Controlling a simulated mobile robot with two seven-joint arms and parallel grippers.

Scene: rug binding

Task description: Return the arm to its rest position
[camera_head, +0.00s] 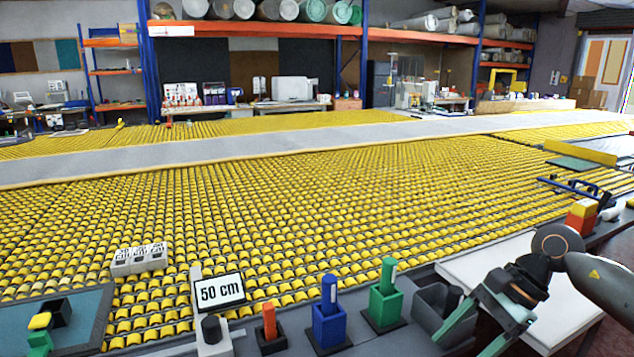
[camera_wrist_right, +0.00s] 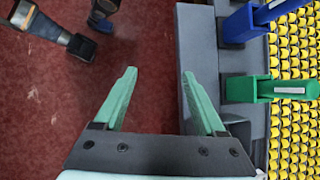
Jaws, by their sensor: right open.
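My right arm comes in from the right in the head view, and its right gripper (camera_head: 464,345) is low at the front edge of the roller table. Its two green fingers are apart, with nothing seen between them. In the right wrist view the right gripper (camera_wrist_right: 159,73) is open above the red floor (camera_wrist_right: 50,110), beside the grey table edge (camera_wrist_right: 199,60). In the head view a grey open bin (camera_head: 430,312) stands just left of the gripper.
Green (camera_head: 386,303), blue (camera_head: 328,321) and red (camera_head: 269,325) pieces stand in holders along the front edge. A 50 cm sign (camera_head: 220,291) stands left of them. A white surface (camera_head: 480,268) lies beside my right arm. Yellow rollers (camera_head: 300,215) fill the table behind.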

